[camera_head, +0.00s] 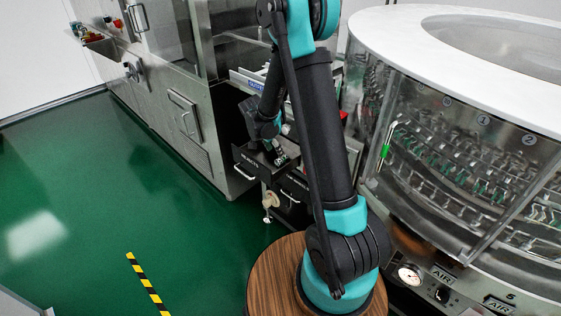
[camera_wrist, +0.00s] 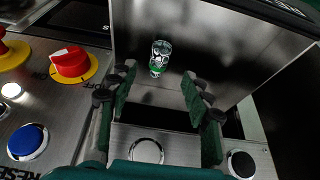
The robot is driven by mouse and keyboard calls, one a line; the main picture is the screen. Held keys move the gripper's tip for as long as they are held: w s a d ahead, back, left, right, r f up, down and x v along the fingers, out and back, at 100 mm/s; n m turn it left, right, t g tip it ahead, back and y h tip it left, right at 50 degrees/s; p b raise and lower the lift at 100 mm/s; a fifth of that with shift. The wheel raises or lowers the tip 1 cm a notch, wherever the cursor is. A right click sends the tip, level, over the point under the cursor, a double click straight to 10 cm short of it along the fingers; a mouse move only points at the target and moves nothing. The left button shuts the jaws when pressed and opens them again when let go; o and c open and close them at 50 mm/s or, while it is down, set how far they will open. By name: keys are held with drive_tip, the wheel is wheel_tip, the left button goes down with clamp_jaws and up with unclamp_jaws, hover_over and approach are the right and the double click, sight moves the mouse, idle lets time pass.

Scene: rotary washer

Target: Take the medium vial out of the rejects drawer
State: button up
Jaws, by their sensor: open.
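A small clear vial (camera_wrist: 160,58) with a green band at its lower end shows in the wrist view, inside a dark metal-walled drawer (camera_wrist: 240,65). My gripper (camera_wrist: 157,80) is open, and its two green-padded fingers reach toward the vial, one on each side in the picture. The vial appears beyond the fingertips, and I cannot tell the exact gap. In the head view my gripper (camera_head: 283,157) is down at the open drawer (camera_head: 246,168) on the front of the machine. The vial cannot be made out there.
A panel beside the drawer carries a red knob (camera_wrist: 71,63) and a blue button (camera_wrist: 27,142). Another drawer front (camera_head: 292,196) is to the right. The round glass-sided washer (camera_head: 470,150) stands close to my arm on the right.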

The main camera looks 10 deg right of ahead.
sight(279, 159)
drive_tip(key=shift+x, duration=3.45)
drive_tip(key=shift+s+a+f, duration=0.1)
drive_tip(key=shift+s+a, duration=0.05)
drive_tip(key=c, duration=0.9)
